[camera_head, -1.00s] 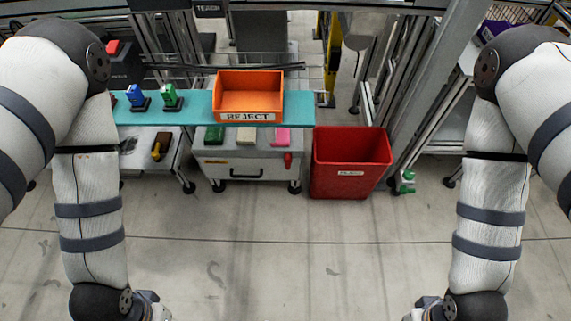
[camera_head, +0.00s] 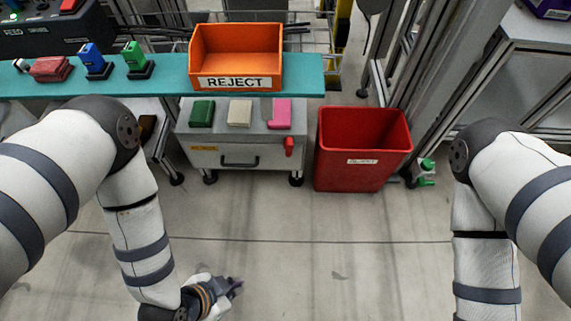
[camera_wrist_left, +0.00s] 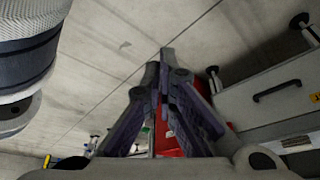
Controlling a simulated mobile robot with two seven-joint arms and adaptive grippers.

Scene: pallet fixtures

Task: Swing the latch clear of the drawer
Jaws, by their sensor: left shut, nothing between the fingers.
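The drawer (camera_head: 222,156) is the light grey front of a wheeled cabinet under the teal shelf, with a black bar handle (camera_head: 240,162). A small red latch (camera_head: 289,146) hangs at the front's upper right corner, overlapping its edge. My left gripper (camera_head: 238,283) is shut and empty above the floor, well in front of the cabinet and apart from it. In the left wrist view its closed fingers (camera_wrist_left: 165,62) point ahead, with the drawer front (camera_wrist_left: 262,112) to their right; the latch is not seen there. My right gripper is out of view.
A red bin (camera_head: 364,150) stands just right of the cabinet. An orange REJECT box (camera_head: 236,55) sits on the teal shelf (camera_head: 170,78) above. Green, cream and pink blocks lie on the cabinet top (camera_head: 222,112). The floor (camera_head: 330,265) in front is clear.

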